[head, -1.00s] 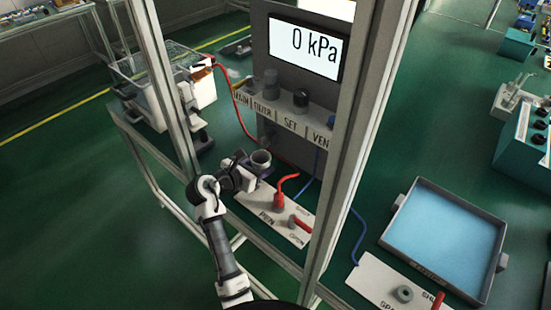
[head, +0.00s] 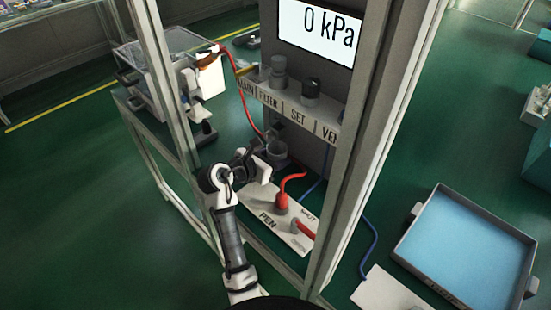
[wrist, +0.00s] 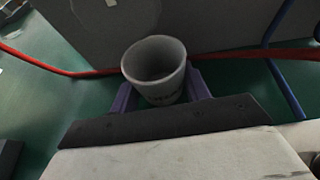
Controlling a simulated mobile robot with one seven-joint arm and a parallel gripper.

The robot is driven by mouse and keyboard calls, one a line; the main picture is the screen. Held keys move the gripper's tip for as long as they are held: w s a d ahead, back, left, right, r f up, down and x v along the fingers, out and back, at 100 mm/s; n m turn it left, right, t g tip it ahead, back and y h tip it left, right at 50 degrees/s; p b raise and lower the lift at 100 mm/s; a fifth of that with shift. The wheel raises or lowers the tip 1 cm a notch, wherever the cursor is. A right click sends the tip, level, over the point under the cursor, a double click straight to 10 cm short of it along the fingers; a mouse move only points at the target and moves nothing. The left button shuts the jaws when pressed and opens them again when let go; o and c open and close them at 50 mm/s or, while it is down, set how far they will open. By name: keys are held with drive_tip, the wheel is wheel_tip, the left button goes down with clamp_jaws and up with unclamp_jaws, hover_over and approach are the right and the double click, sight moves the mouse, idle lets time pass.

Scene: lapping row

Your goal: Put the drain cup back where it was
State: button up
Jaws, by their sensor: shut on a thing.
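The drain cup (head: 277,150) is a small grey open-topped cup. It looks empty and roughly upright. My gripper (head: 267,157) is shut on it, and it also shows in the wrist view (wrist: 160,95), with a purple finger on each side of the cup (wrist: 154,62). Whether the cup's base touches anything is hidden.
A red hose (head: 243,100) runs down behind the cup; a blue one (wrist: 280,70) is to its right in the wrist view. A frame post (head: 365,150) stands right. A blue-lined tray (head: 465,250) is farther right.

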drive_tip(key=o, duration=0.9)
drive_tip(key=shift+f, duration=0.1)
drive_tip(key=shift+o, duration=0.2)
drive_tip(key=v, duration=1.2)
